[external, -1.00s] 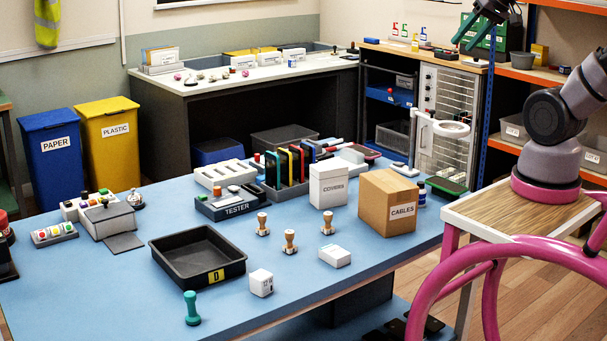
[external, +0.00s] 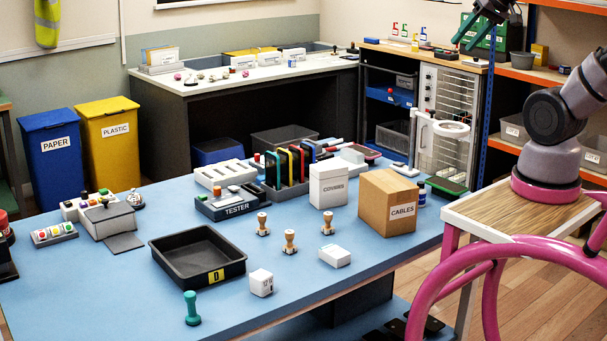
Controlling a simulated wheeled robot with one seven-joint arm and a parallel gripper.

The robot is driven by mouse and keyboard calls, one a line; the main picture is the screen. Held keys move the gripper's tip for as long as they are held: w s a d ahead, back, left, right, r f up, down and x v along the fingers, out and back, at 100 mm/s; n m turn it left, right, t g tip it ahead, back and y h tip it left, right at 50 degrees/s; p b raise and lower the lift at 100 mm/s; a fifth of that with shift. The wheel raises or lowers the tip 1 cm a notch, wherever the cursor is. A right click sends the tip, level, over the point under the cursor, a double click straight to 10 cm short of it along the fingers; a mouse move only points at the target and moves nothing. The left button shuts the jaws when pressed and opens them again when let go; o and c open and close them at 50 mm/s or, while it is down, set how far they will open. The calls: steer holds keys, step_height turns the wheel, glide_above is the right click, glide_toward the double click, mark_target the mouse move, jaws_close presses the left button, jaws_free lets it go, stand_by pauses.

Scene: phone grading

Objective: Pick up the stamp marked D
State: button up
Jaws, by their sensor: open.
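Three wooden-handled stamps stand upright on the blue table: a left one (external: 262,224), a front one (external: 290,242) and a right one (external: 327,225). Their markings are too small to read, so I cannot tell which is marked D. A teal knobbed-handle object (external: 192,309) stands in front of the tray. My gripper (external: 466,38) is at the top right, high up and far from the stamps. Its dark and teal fingers are apart, with nothing seen between them.
A small white block (external: 261,283) and a flat white box (external: 335,257) lie in front of the stamps. The COVERS box (external: 328,187), CABLES box (external: 387,204) and TESTER unit (external: 232,204) stand behind. The table's front left is mostly clear.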

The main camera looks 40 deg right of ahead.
steer(key=shift+o, duration=1.3)
steer(key=shift+r, duration=0.1)
